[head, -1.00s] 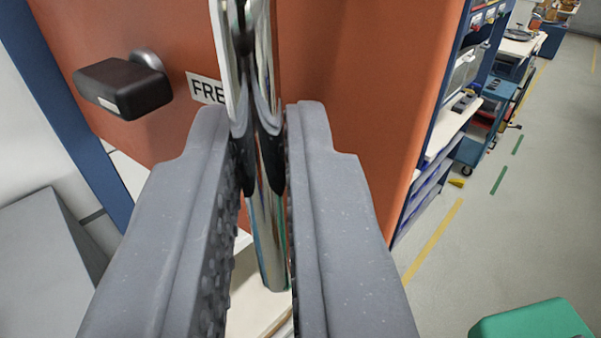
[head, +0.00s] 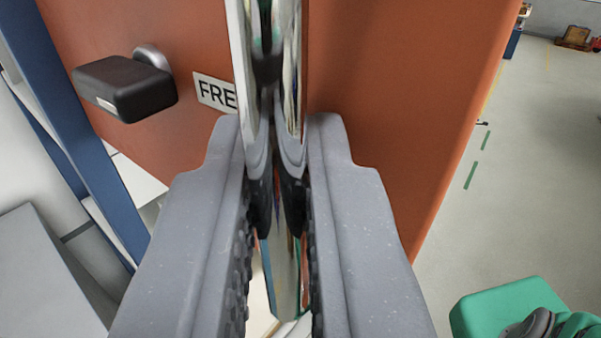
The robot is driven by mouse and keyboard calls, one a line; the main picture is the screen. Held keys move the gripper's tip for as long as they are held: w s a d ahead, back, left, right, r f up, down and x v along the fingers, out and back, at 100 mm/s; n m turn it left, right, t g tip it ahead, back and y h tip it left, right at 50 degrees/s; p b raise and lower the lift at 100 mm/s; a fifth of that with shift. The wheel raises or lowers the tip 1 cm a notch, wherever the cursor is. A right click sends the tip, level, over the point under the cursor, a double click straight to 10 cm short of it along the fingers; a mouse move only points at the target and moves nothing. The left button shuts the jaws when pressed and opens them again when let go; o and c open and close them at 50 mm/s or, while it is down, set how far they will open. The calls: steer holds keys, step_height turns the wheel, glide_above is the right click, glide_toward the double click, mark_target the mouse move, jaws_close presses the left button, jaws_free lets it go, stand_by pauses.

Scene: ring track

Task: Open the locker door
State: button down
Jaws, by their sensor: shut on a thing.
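The orange locker door (head: 385,90) fills the upper middle of the head view. It carries a black knob-like lock (head: 125,88) at the left and a white label (head: 214,93) reading "FRE", the rest of it hidden behind the handle. A shiny chrome bar handle (head: 287,285) runs upright in front of the door. My gripper (head: 280,135) is shut on the handle, one grey finger on each side. The door stands apart from the blue frame (head: 95,130) at the left, with a pale surface showing in the gap.
A grey sloped block (head: 45,270) is at the lower left. A green object (head: 520,305) with a dark item on it is at the lower right. Open grey floor (head: 530,170) with green and yellow marks lies right of the door.

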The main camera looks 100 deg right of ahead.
steer(key=shift+d+f, duration=0.15)
steer(key=shift+d, duration=0.05)
steer(key=shift+w+a, duration=0.15)
steer(key=c, duration=1.9)
jaws_free()
steer(key=o, duration=0.4)
steer(key=shift+w, duration=0.15)
